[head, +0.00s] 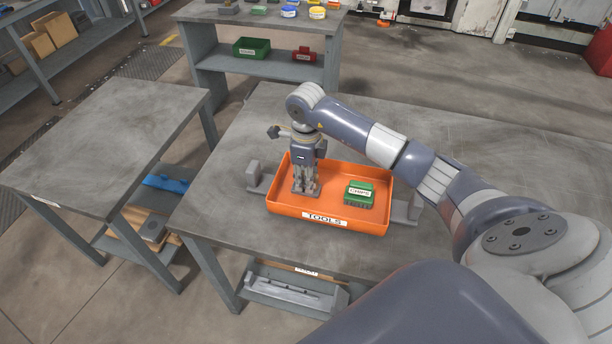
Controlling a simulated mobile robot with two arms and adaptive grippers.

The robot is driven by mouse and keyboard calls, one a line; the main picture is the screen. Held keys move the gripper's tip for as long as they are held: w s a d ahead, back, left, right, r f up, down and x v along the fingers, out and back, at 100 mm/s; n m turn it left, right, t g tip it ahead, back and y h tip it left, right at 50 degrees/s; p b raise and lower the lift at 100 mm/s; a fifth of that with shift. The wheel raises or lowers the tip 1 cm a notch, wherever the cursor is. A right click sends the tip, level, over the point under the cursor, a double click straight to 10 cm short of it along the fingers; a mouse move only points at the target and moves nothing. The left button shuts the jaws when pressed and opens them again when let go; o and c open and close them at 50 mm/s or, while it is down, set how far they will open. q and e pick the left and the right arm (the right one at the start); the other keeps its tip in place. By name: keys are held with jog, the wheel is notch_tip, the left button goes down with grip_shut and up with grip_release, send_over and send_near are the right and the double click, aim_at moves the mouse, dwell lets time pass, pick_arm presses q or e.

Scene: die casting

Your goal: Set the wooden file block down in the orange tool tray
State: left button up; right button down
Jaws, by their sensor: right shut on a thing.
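The orange tool tray (284,208), labelled "TOOLS" on its front wall, lies on the grey worktable. My right gripper (305,190) points straight down inside the tray's left part, with its fingers low near the tray floor. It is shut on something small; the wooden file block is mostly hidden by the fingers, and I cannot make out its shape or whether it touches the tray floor. My left gripper is out of view.
A green labelled block (360,194) sits in the tray's right half. Grey brackets stand close beside the tray, left (254,176) and right (408,211). An empty grey table (100,135) is at left. Behind is a shelf bench with a green bin (251,47) and a red bin (304,55).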

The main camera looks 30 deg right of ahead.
jog(key=shift+f, duration=0.15)
jog(key=c, duration=1.4)
grip_release()
jog(key=shift+r, duration=0.7)
notch_tip(320, 180, up, 11)
jog(key=shift+r+b, duration=0.1)
jog(key=shift+b, duration=1.15)
jog(key=shift+s, duration=0.1)
